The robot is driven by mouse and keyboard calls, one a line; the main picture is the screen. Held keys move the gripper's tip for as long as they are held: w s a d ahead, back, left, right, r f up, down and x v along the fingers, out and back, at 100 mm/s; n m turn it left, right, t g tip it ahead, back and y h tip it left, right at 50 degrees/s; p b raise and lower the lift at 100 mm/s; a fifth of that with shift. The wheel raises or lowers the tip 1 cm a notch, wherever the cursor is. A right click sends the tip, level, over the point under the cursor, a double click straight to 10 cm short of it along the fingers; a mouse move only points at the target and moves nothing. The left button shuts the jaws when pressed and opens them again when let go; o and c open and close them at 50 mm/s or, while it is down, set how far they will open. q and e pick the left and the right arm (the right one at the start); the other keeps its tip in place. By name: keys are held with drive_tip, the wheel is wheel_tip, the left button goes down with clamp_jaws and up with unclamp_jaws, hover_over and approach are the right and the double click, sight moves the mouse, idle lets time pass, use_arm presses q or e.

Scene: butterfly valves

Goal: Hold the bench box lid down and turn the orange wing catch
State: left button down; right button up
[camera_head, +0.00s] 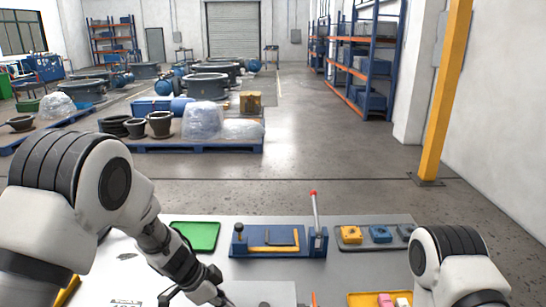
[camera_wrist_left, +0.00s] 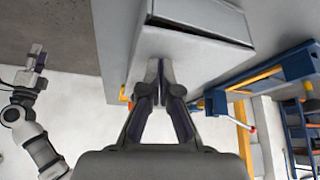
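The bench box shows its pale grey lid (camera_head: 265,292) at the bottom middle of the head view, cut off by the frame. In the left wrist view the box (camera_wrist_left: 170,48) is close, with a dark gap along one edge. The orange catch (camera_head: 313,298) is at the box's right in the head view; a small orange part of it (camera_wrist_left: 124,95) shows in the wrist view. My left gripper (camera_wrist_left: 159,65) has its fingers together, pointing at the lid; contact cannot be told. My right gripper (camera_wrist_left: 38,55) is small in the wrist view, away from the box.
Behind the box stands a blue fixture (camera_head: 273,252) with a red-tipped upright lever (camera_head: 315,210). A green tray (camera_head: 195,237) is left of it, a grey parts tray (camera_head: 376,247) right. A yellow-rimmed tray (camera_head: 356,298) lies at the front right, near my right arm.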

idle(0.4)
drive_tip(key=shift+r+p, duration=0.5)
idle(0.5)
